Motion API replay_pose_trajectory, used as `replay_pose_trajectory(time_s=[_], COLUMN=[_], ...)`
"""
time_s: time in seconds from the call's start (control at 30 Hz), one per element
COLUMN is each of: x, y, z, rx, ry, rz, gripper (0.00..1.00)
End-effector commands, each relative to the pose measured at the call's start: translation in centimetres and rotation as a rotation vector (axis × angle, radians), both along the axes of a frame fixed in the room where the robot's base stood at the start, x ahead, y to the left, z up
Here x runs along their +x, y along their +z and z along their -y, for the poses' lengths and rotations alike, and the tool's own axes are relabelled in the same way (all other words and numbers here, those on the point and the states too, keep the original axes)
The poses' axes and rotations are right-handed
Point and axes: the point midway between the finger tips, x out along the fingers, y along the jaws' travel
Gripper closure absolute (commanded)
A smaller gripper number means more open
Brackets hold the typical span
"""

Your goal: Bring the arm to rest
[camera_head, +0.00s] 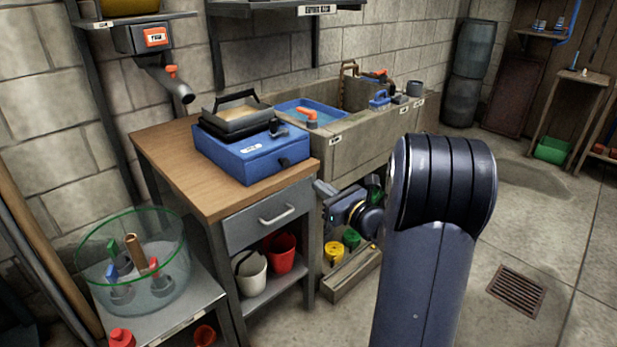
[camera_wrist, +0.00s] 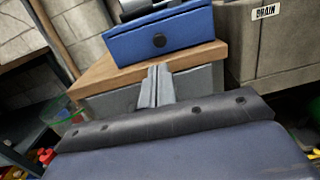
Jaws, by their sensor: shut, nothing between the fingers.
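My gripper (camera_wrist: 156,84) shows in the wrist view, with its two grey fingers close together and nothing between them. In that view the fingers stand in front of the wooden-topped cabinet (camera_wrist: 92,77), below the blue case (camera_wrist: 160,38). They appear apart from both, though the exact gap cannot be told.
In the head view the blue case (camera_head: 246,158) sits on the wooden top (camera_head: 165,160). A stone sink (camera_head: 362,153) stands behind. A glass bowl (camera_head: 170,285) with several small items is at lower left. A floor drain (camera_head: 516,291) lies in open floor at right.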

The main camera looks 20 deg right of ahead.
Motion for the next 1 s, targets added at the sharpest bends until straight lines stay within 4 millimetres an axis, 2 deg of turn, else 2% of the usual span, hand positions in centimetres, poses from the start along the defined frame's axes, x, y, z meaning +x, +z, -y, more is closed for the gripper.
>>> replay_pose_trajectory(time_s=[0.1, 0.2, 0.63, 0.77, 1.0], x=[-1.6, -2.4, -2.7, -2.0, 1.9], y=[0.0, -0.1, -0.2, -0.2, -0.1], z=[0.7, 0.8, 0.9, 0.6, -0.8], rx=[-0.001, -0.001, -0.001, -0.001, -0.001], ry=[-0.004, -0.001, 0.001, 0.003, 0.004], rz=[-0.001, -0.001, 0.0, -0.001, 0.0], gripper=[1.0, 1.0, 1.0, 1.0, 1.0])
